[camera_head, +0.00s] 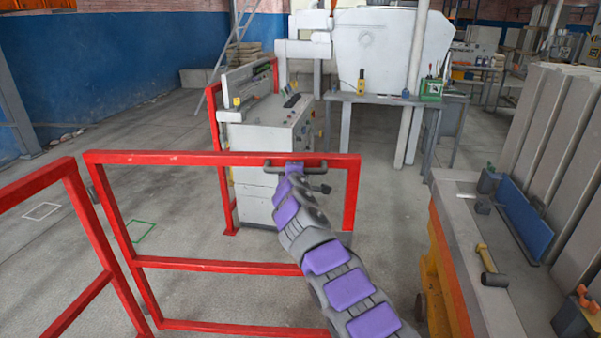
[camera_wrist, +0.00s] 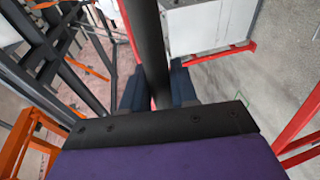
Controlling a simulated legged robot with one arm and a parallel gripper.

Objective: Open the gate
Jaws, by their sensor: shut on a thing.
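The gate (camera_head: 200,158) is a red tube frame with a middle rail, standing across the front of the head view. A dark grey handle (camera_head: 272,170) sits on its top rail near the right end. My gripper (camera_head: 293,168) is at this handle, at the end of my purple and grey arm. In the wrist view, the dark handle bar (camera_wrist: 148,40) runs between the two fingers of my gripper (camera_wrist: 157,90), which is shut on it. The gate's bottom right part is hidden by my arm.
A red fence (camera_head: 40,182) stands at left, with a narrow gap to the gate. A grey control cabinet (camera_head: 262,135) is behind the gate. A workbench (camera_head: 465,235) with tools is at right. Floor beyond at left is clear, with a green marked rectangle (camera_head: 138,240).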

